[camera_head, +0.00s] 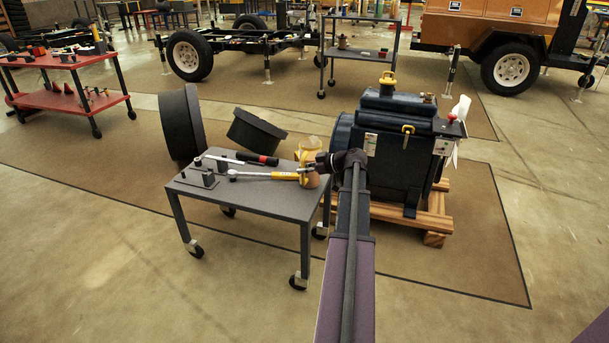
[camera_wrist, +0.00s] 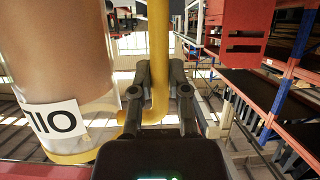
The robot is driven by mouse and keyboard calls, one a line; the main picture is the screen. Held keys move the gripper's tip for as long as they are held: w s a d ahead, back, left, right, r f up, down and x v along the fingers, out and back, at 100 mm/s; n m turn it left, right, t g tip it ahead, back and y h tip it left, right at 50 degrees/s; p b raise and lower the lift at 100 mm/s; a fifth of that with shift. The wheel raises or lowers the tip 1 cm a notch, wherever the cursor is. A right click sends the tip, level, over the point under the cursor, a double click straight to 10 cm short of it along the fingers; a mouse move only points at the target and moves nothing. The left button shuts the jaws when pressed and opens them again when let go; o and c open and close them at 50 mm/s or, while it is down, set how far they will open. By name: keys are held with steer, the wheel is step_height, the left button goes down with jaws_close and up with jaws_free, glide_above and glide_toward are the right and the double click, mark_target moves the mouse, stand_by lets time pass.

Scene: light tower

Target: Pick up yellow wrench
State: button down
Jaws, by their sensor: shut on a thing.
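A long wrench with a yellow grip (camera_head: 284,176) lies on the small grey cart (camera_head: 255,200), its shiny shaft pointing left. My gripper (camera_head: 320,163) is at the cart's right end, near the wrench's handle end. Beside it is a jug (camera_head: 312,180) with a brown body and a yellow top. In the wrist view my gripper (camera_wrist: 160,97) is shut around a yellow bar (camera_wrist: 158,45), which looks like the jug's handle. The jug body (camera_wrist: 55,50) fills the left of that view, its label upside down. The wrench cannot be made out there.
A second tool with a black and red handle (camera_head: 258,159) and black blocks (camera_head: 203,175) share the cart. A dark blue engine (camera_head: 400,140) on a wooden pallet (camera_head: 436,222) stands close on the right. Open floor lies in front and left.

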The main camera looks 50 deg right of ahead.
steer(key=shift+f, duration=0.4)
steer(key=c, duration=0.6)
jaws_free()
steer(key=shift+r, duration=0.1)
steer(key=p+v, duration=0.4)
steer(key=v, duration=0.8)
steer(key=shift+a+r, duration=0.1)
steer(key=shift+a, duration=0.1)
stand_by(0.3)
